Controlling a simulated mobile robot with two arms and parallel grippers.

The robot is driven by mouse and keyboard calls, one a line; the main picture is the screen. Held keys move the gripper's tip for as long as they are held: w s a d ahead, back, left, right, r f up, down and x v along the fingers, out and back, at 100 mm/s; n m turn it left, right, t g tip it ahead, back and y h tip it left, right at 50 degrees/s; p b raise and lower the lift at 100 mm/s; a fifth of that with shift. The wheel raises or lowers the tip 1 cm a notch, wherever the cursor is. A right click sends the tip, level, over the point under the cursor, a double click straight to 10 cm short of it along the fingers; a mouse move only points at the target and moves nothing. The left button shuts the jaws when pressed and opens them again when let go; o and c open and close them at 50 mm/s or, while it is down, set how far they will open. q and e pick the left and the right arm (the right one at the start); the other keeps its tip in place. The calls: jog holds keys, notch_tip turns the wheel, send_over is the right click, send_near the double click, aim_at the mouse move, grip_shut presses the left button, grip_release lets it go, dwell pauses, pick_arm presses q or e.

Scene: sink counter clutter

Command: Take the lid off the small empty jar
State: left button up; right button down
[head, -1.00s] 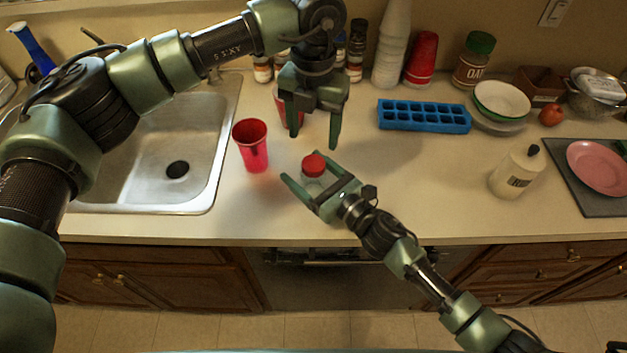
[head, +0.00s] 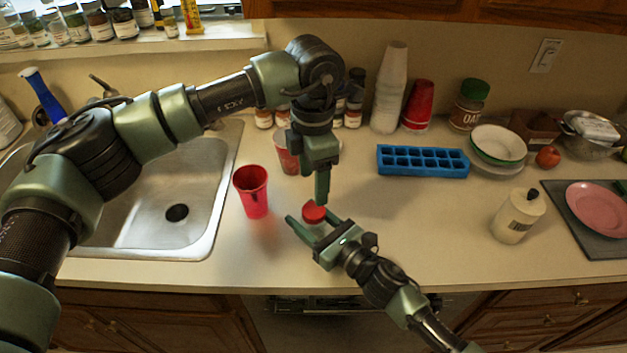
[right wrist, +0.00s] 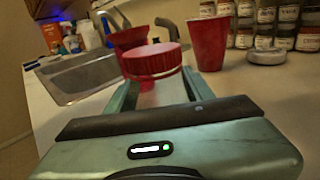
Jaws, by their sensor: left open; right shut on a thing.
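The small jar has a red lid (head: 313,212) on top and a clear body (head: 312,228). It stands upright near the counter's front edge. My right gripper (head: 309,220) is shut on the jar's body, reaching from the lower right. In the right wrist view the red lid (right wrist: 152,60) sits above the fingers, and the clear body (right wrist: 160,92) is between them. My left gripper (head: 322,200) points down just above the lid. It is open and turned edge-on, so its fingers overlap in the head view. I cannot tell whether it touches the lid.
A red cup (head: 253,192) stands left of the jar, and another cup (head: 287,152) stands behind. The sink (head: 205,215) is at the left. A blue ice tray (head: 423,161) and a white bottle (head: 518,216) are to the right. The counter between jar and bottle is clear.

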aim_at(313, 209)
pick_arm(q)
jog(key=m, duration=2.6)
jog(key=shift+m, duration=0.4)
jog(key=shift+f, duration=4)
